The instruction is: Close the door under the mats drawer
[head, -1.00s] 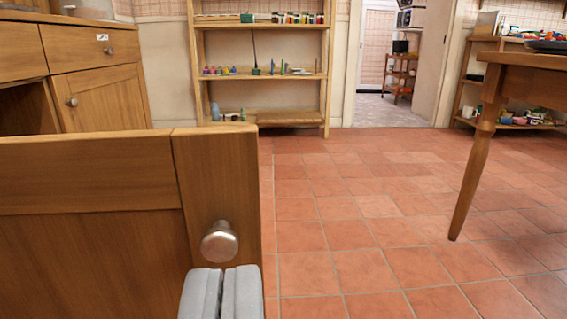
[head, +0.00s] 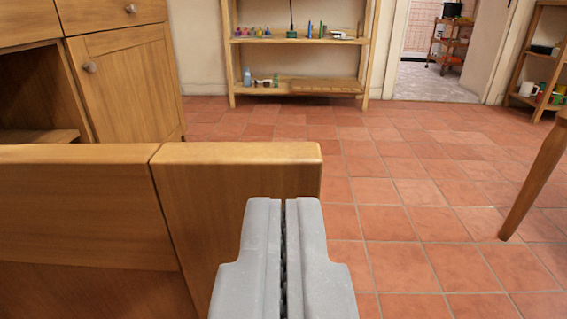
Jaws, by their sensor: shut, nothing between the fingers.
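An open wooden cabinet door (head: 80,215) swings out across the lower left of the head view, its top edge and outer face towards me. Its round metal knob is hidden now behind my gripper. My gripper (head: 284,205) is shut and empty, in front of the door's free-end upright. I cannot tell whether it touches the door. Behind the door, the open cabinet compartment (head: 35,100) shows dark at the left, with a shelf inside. The front of a drawer (head: 115,12) is partly in view at the top left; no label shows on it now.
A closed cabinet door (head: 125,80) with a knob stands right of the open compartment. A wooden shelf unit (head: 300,85) stands at the back wall. A table leg (head: 537,175) is at the right. The tiled floor (head: 400,200) between is clear.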

